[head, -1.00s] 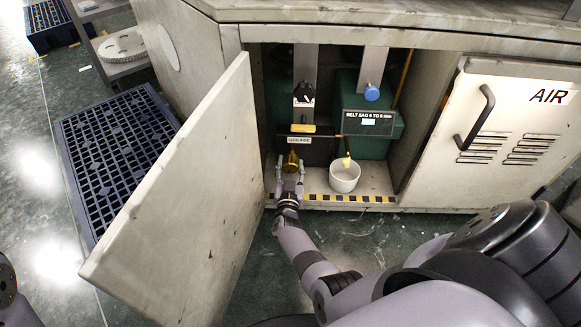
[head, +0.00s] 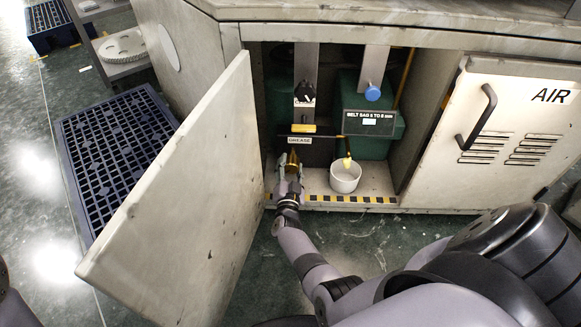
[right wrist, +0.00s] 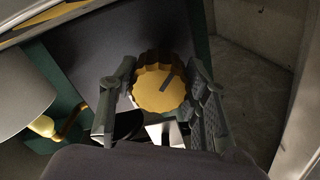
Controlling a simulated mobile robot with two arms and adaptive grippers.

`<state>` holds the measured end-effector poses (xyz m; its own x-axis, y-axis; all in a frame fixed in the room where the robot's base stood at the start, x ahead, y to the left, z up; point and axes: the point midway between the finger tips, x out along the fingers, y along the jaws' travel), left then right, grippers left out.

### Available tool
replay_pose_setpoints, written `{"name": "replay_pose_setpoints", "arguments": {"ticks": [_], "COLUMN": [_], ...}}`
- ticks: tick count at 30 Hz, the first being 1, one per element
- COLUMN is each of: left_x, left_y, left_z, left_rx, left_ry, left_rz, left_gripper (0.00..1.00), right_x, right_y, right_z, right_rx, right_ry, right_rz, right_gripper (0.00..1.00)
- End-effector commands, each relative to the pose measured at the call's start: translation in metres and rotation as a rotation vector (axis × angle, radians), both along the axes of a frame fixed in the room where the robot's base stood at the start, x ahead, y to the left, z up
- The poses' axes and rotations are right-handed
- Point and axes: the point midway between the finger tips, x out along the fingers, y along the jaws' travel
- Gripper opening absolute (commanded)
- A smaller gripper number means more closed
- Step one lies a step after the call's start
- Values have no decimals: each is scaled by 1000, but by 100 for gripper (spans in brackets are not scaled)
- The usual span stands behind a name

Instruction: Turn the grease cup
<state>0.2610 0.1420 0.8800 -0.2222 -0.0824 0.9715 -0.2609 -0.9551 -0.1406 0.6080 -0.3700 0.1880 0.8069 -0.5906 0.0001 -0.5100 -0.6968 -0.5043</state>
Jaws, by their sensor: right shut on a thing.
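The grease cup (head: 293,160) is a brass-yellow cup with a scalloped edge, below the GREASE label (head: 299,140) inside the open cabinet. In the right wrist view the cup (right wrist: 158,88) shows face-on, with a short dark mark on its face. My right gripper (head: 291,170) reaches in from the front, and its fingers are shut on the cup, one on each side. In the right wrist view the fingers (right wrist: 160,100) flank the scalloped rim. My left gripper is not in view.
The open cabinet door (head: 185,190) stands just left of my right arm. A white pot (head: 345,180) stands right of the cup under a yellow-tipped spout (head: 347,160). A striped sill (head: 350,199) runs along the front. The closed AIR door (head: 490,140) is at the right.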

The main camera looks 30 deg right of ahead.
Motion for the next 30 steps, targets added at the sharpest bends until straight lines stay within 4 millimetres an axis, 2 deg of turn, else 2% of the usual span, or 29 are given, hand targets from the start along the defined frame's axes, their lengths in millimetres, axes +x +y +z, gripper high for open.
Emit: {"name": "replay_pose_setpoints", "arguments": {"ticks": [7, 8, 16, 30], "left_x": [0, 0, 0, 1], "left_y": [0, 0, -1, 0], "left_z": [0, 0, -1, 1], "left_rx": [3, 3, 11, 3], "left_ry": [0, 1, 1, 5], "left_rz": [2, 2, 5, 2], "left_gripper": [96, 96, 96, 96], "right_x": [0, 0, 0, 0], "right_y": [0, 0, 0, 0], "right_z": [0, 0, 0, 1], "right_rx": [0, 0, -1, -53], "right_ry": [0, 0, 1, 39], "right_rz": [-1, -1, 0, -1], "right_gripper": [15, 45, 63, 64]}}
